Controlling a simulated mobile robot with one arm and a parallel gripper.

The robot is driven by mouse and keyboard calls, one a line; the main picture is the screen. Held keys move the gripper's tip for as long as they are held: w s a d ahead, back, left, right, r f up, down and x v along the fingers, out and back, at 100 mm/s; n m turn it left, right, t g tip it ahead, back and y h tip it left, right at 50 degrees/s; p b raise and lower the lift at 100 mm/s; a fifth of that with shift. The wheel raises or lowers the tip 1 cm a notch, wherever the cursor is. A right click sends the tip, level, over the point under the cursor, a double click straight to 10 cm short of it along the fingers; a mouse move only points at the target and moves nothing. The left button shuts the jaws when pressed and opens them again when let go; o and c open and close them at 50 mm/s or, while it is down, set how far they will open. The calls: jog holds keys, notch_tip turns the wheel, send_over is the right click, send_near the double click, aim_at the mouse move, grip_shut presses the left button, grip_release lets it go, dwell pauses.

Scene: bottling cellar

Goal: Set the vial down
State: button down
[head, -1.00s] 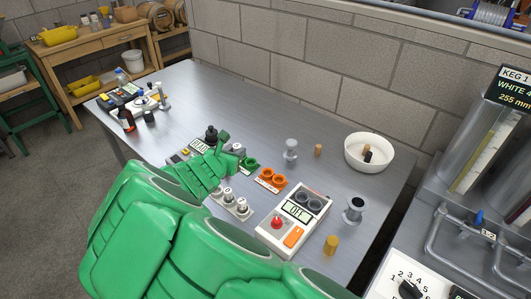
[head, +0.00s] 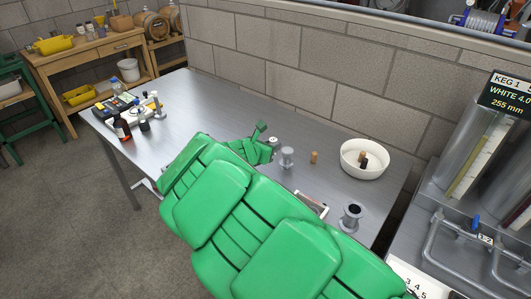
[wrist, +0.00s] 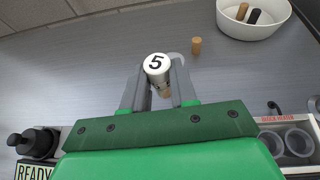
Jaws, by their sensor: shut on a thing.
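My gripper (wrist: 158,85) is shut on a vial with a white cap marked 5 (wrist: 157,66), between its two grey fingers. In the wrist view the cap faces the camera, and a tan part shows below it. In the head view my gripper (head: 266,146) is over the back part of the steel table, with the white cap (head: 272,140) just visible at its tip. I cannot tell how high the vial is above the table. A grey pedestal (head: 287,157) stands just to the right of the gripper; in the wrist view it is mostly hidden behind the vial.
A cork (head: 314,157) and a white bowl (head: 362,172) with corks stand further right. In the wrist view, a block heater (wrist: 297,143) and a READY device (wrist: 37,145) flank my gripper. Bare table lies left.

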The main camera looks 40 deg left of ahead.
jog(key=w+a+f, duration=0.4)
jog(key=a+f, duration=0.1)
jog(key=w+a+f, duration=0.2)
jog(key=shift+w+a+f, duration=0.3)
jog(key=shift+a, duration=0.05)
jog(key=shift+w+a+f, duration=0.2)
jog(key=shift+w+f, duration=0.05)
jog(key=shift+f, duration=1.75)
jog(key=shift+w+f, duration=0.1)
jog(key=shift+f, duration=0.05)
jog(key=c, duration=0.9)
grip_release()
jog(key=shift+s+r, duration=0.3)
jog(key=v, duration=1.1)
jog(key=shift+s, duration=0.2)
